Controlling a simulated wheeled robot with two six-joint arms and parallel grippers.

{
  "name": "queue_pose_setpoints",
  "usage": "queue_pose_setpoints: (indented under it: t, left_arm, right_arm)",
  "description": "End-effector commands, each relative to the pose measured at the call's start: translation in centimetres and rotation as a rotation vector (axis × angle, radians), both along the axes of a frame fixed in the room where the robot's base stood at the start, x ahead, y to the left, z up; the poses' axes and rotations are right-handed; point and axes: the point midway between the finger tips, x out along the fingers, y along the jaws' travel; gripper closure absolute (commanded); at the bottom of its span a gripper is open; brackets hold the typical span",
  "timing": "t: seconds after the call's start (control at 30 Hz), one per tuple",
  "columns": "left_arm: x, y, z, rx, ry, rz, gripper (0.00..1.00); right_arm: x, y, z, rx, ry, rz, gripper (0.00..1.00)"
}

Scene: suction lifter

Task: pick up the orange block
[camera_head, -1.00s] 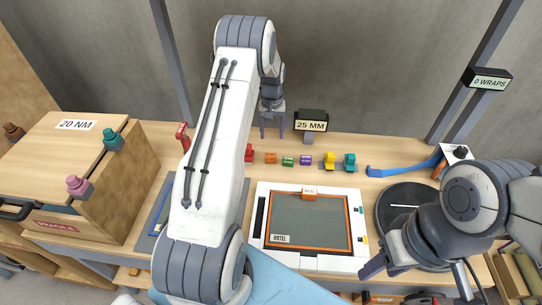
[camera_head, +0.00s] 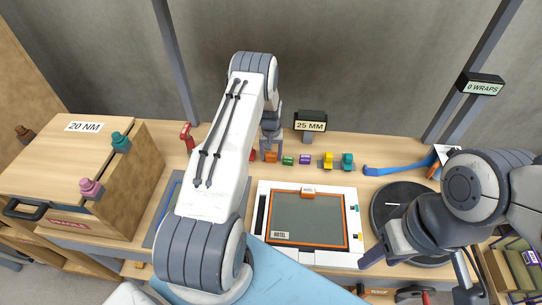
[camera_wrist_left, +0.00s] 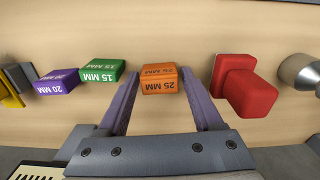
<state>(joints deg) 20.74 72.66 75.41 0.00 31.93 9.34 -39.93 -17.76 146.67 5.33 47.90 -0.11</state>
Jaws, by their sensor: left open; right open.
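The orange block (camera_head: 270,157), labelled 25 MM, stands in the row on the table behind the white-framed board. My left gripper (camera_head: 268,150) is lowered at it, partly covering it in the head view. In the left wrist view, the orange block (camera_wrist_left: 159,79) sits between the two open fingers of my left gripper (camera_wrist_left: 161,88), with a gap on each side. I cannot tell whether the fingertips reach the table. My right gripper (camera_head: 420,266) is open and empty at the lower right.
A red block (camera_wrist_left: 245,86) stands right of the orange block in the wrist view; a green block (camera_wrist_left: 102,70) and a purple block (camera_wrist_left: 57,82) stand to its left. A 25 MM sign (camera_head: 311,121) is behind the row. The white-framed board (camera_head: 262,188) lies in front.

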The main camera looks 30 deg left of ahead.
Motion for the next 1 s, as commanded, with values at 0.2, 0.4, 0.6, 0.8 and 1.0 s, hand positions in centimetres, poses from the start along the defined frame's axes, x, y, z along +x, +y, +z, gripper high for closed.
queue_pose_setpoints:
  t: [0.2, 0.4, 0.6, 0.8, 1.0]
  left_arm:
    - [0.0, 0.0, 0.0, 0.0, 0.0, 0.0, 0.63]
    - [0.0, 0.0, 0.0, 0.0, 0.0, 0.0, 0.97]
    - [0.0, 0.0, 0.1, 0.001, -0.001, 0.0, 0.97]
    - [0.1, 0.0, 1.3, 0.001, -0.002, 0.0, 0.97]
    - [0.2, -0.4, 4.2, 0.002, -0.005, -0.003, 0.97]
  right_arm:
    - [0.0, 0.0, -0.1, 0.0, 0.0, 0.0, 0.5]
    - [0.0, 0.0, -0.1, 0.0, 0.0, 0.0, 0.5]
    - [0.0, 0.0, -0.2, 0.0, 0.0, 0.0, 0.5]
    - [0.0, 0.0, -1.0, 0.0, 0.0, -0.001, 0.5]
    - [0.0, 0.0, -2.8, 0.0, 0.0, -0.004, 0.5]
